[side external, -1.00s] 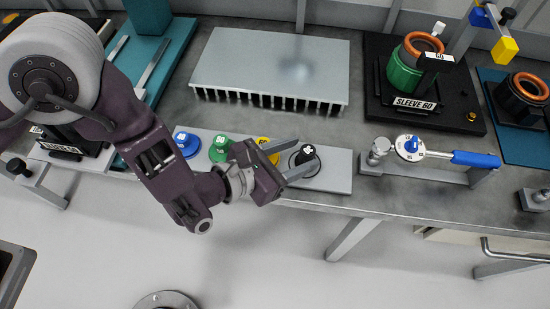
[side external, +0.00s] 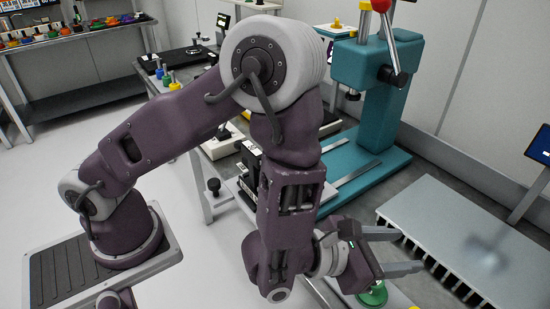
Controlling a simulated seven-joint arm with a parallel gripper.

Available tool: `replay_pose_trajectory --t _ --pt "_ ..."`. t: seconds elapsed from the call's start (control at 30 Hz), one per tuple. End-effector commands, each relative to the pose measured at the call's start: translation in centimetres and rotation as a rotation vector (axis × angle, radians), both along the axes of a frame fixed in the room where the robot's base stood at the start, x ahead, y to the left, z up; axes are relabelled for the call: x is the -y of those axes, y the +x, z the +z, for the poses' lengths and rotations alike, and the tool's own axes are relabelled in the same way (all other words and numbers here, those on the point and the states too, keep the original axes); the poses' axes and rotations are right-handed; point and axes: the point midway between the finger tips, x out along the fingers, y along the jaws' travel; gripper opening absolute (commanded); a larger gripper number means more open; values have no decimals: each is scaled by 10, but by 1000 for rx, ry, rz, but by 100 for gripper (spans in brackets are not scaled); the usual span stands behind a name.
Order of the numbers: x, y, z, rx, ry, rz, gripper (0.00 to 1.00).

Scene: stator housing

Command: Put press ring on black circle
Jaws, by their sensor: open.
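My gripper (side external: 411,250) is at the lower right, its two grey fingers spread apart and pointing right. Nothing shows between them. A green round piece (side external: 373,294) sits below the gripper on a pale strip (side external: 398,301), partly cut off by the bottom of the picture. I cannot pick out the press ring or the black circle in this view; the strip's far part is out of the picture.
A grey finned plate (side external: 460,235) lies right of my gripper. A teal press (side external: 375,95) with a red-knobbed lever stands behind on the bench. A shelf with coloured parts (side external: 70,35) is at the far left. Open floor (side external: 90,150) lies left.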

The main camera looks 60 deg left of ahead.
Motion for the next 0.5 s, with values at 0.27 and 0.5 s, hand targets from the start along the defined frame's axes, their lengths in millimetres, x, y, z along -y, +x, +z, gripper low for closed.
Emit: replay_pose_trajectory --t 0.27,0.5 --pt "-320 -48 138 32 -495 1301 49" --pt "-312 -218 125 -211 -1798 2196 49"
